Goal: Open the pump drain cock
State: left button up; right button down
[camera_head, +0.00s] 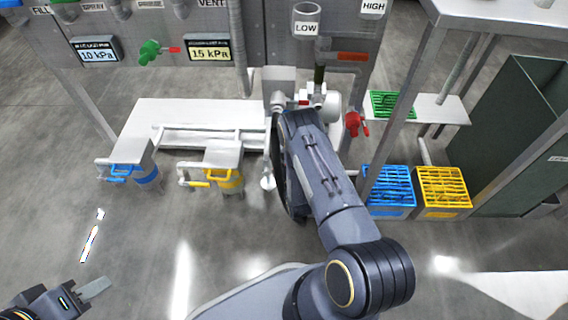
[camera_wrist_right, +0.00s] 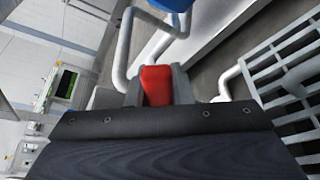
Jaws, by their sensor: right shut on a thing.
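My right gripper (camera_wrist_right: 157,88) is shut on a red handle (camera_wrist_right: 157,80), with a grey finger on each side of it in the right wrist view. I take this handle to be the drain cock's, but no label shows. In the head view my right arm reaches to the pump piping below the LOW pipe (camera_head: 306,22) and hides most of that gripper. A bit of red (camera_head: 303,98) shows beside the arm's end. My left gripper (camera_head: 92,290) is at the lower left, over bare floor and away from the fittings; its finger gap is unclear.
A red valve (camera_head: 353,123) sits just right of my right arm. A green valve (camera_head: 150,50) is on the panel. Blue (camera_head: 390,186) and yellow (camera_head: 443,187) crates stand at right; a green crate (camera_head: 392,103) is on the shelf. The lower-left floor is mostly clear.

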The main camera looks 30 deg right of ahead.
jog(key=shift+a+r, duration=0.1)
dwell(0.5)
jog(key=c, duration=1.3)
grip_release()
jog(key=shift+s, duration=0.1)
jog(key=p+v, duration=0.3)
jog(key=v, duration=0.4)
jog(key=shift+s+a+r, duration=0.15)
jog(key=shift+s+a, duration=0.05)
jog(key=shift+s, duration=0.1)
